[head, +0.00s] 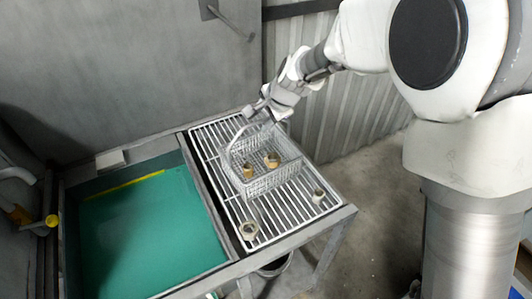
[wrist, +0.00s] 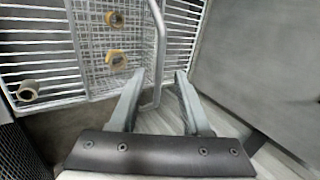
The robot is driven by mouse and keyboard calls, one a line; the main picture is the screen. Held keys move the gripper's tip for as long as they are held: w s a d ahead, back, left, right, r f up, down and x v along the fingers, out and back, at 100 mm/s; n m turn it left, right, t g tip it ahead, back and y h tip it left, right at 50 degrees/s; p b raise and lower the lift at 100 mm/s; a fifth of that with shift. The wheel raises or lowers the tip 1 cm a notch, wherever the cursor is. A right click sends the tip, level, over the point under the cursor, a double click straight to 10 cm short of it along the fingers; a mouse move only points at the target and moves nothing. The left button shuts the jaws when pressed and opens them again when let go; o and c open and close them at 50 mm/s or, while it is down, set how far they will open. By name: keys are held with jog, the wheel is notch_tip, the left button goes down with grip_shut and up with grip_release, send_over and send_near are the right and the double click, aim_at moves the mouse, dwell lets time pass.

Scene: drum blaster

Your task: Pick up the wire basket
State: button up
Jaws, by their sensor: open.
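The wire basket (head: 268,183) sits on the white wire rack (head: 226,194), with two small brass-coloured fittings (head: 271,160) inside. Its arched handle (head: 229,150) stands up at the basket's far left side. My gripper (head: 254,112) is over the handle end, with its fingers apart. In the wrist view, the fingers of my gripper (wrist: 160,76) are open and the handle (wrist: 159,45) runs between them, with a gap showing on each side. The wire basket (wrist: 90,45) lies left of the fingers there. Whether either finger touches the handle is hard to tell.
A nut (head: 249,231) and a small cylindrical fitting (head: 318,195) lie on the rack's near part. A tank with a green surface (head: 150,232) adjoins the rack on the left. A grey wall panel (head: 120,70) and a corrugated wall (head: 345,115) stand behind.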

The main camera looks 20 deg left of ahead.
jog(key=shift+x, duration=2.8)
jog(key=shift+w+d, duration=0.1)
jog(key=shift+d, duration=0.1)
grip_shut()
jog(key=shift+w+r, duration=0.1)
